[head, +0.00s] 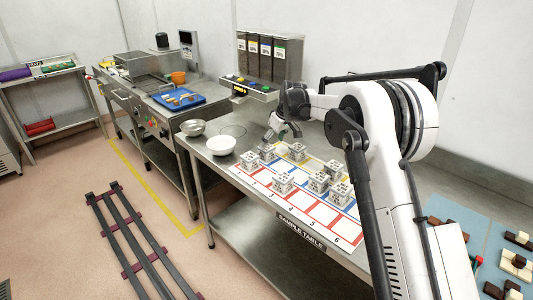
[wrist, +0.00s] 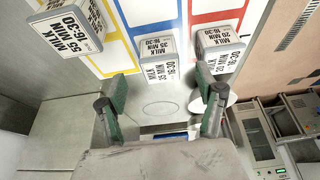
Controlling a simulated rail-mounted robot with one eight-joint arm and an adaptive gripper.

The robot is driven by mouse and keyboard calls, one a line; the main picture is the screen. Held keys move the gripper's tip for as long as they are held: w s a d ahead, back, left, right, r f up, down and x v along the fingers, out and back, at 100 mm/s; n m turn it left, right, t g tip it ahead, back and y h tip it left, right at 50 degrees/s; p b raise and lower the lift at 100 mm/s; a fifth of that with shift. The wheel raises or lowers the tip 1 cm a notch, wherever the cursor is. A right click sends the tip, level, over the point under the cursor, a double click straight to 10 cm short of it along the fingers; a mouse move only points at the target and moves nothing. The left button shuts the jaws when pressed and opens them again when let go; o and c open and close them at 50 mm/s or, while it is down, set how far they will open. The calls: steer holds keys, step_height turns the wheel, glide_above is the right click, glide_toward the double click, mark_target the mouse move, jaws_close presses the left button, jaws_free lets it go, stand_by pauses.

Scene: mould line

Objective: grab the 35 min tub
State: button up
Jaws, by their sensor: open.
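The 35 min tub (wrist: 160,62) is a pale block-shaped tub lettered "MILK 35 MIN 16:30". In the wrist view it stands at the top middle, ahead of my fingers and roughly between their lines. My gripper (wrist: 162,86) is open, with green-padded fingers apart and nothing between them. A 55 min tub (wrist: 68,28) is at the upper left and a 20 min tub (wrist: 221,48) is close on the right, near my right finger. In the head view my gripper (head: 281,132) hangs over the back of the tub mat; tub lettering is too small to read there.
The numbered mat (head: 310,210) with coloured squares carries several similar tubs (head: 318,182). A white bowl (head: 221,145) and a metal bowl (head: 193,127) stand left of it. Dispensers (head: 268,57) stand behind.

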mark_target(268, 148)
steer(key=shift+x, duration=1.15)
steer(key=x, duration=0.4)
steer(key=shift+w+a+r+p, duration=0.1)
steer(key=shift+w+a+p, duration=0.2)
steer(key=shift+p, duration=0.05)
steer(key=shift+w+a+f, duration=0.1)
steer(key=shift+w+f, duration=0.05)
steer(key=shift+f, duration=0.35)
steer(key=shift+c, duration=0.5)
steer(key=c, duration=1.2)
steer(key=shift+r, duration=0.1)
